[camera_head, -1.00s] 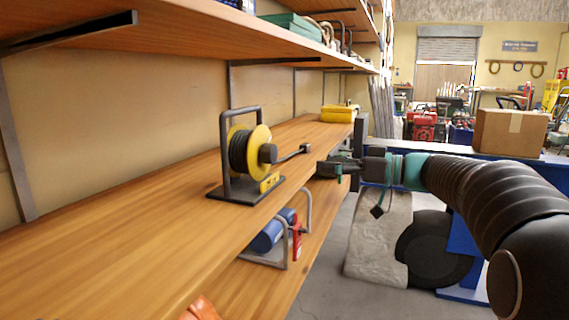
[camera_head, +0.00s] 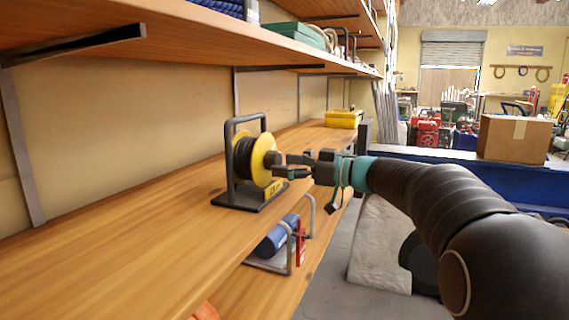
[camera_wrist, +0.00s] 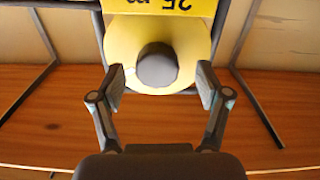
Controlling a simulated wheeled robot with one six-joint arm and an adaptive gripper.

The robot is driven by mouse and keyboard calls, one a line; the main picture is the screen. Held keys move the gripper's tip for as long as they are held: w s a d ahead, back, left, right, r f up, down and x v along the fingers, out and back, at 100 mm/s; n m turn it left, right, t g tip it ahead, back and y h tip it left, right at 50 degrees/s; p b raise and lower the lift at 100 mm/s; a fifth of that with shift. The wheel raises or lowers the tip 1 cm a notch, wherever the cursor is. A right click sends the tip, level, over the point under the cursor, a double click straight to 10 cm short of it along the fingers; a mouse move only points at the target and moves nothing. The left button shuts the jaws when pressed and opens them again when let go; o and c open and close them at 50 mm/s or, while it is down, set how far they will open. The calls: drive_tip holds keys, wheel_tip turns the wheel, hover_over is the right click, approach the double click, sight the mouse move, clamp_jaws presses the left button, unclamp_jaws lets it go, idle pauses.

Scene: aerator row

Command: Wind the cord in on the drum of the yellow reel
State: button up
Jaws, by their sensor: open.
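The yellow reel (camera_head: 262,160) stands upright in a dark frame on the wooden shelf. Dark cord (camera_head: 243,158) is wound on its drum. My gripper (camera_head: 278,165) is at the reel's right face, level with its hub. In the wrist view my gripper (camera_wrist: 160,88) is open, with one finger on each side of a round grey end (camera_wrist: 158,66) in front of the yellow flange. I cannot tell whether this is the hub or the crank knob, nor whether the fingers touch it. My gripper hides most of the crank in the head view.
An upper shelf (camera_head: 200,40) overhangs the reel. A yellow box (camera_head: 343,119) sits farther along the same shelf (camera_head: 150,255). A blue cylinder in a metal frame (camera_head: 275,238) is on the shelf below. The shelf left of the reel is clear.

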sight(260, 159)
drive_tip(key=shift+x, duration=1.35)
drive_tip(key=shift+c, duration=0.3)
